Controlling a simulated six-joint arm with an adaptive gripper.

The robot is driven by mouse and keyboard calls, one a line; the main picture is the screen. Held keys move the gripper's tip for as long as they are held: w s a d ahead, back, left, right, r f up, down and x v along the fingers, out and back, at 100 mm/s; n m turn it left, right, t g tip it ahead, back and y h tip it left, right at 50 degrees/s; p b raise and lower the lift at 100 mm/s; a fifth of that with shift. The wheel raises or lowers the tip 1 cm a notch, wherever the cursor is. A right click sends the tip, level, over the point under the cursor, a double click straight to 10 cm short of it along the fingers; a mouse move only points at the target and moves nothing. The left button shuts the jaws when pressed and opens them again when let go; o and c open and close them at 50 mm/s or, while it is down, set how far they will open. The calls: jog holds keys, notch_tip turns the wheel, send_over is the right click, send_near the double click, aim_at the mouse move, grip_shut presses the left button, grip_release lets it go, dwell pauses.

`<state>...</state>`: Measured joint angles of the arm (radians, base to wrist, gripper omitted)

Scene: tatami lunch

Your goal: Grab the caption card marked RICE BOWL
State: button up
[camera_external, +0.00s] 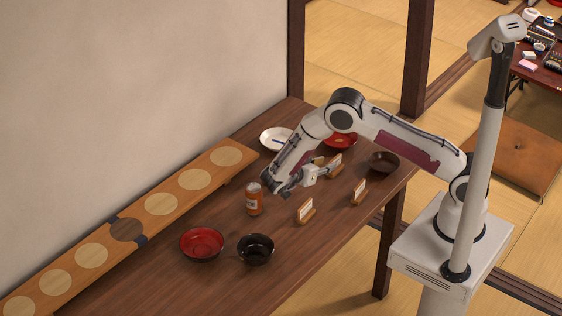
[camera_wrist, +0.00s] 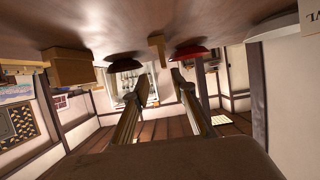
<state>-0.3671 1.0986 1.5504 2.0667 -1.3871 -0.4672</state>
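Three caption cards in wooden stands are on the table in the external view: a near card (camera_external: 306,209), a right card (camera_external: 359,190) and a far card (camera_external: 335,163). Their lettering is too small to read there. A white card (camera_wrist: 312,18) at the top right of the wrist view is cut off by the frame edge; only a few letters, like "WL", show. My gripper (camera_external: 323,169) is low over the table, beside the far card. In the wrist view my gripper (camera_wrist: 160,82) has its fingers apart, with nothing between them.
A jar (camera_external: 254,199) stands left of my gripper. A red bowl (camera_external: 202,243) and black bowl (camera_external: 256,249) are at the near end. A brown bowl (camera_external: 384,161), another red bowl (camera_external: 340,140) and a white plate (camera_external: 276,139) are farther back. A long wooden board (camera_external: 110,250) lies along the wall.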

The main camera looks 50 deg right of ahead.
aim_at(333, 160)
jog(key=shift+x, duration=1.3)
jog(key=shift+w+x, duration=0.2)
jog(key=shift+x, duration=1.1)
jog(key=shift+w+x, duration=0.25)
jog(key=shift+x, duration=1)
grip_shut()
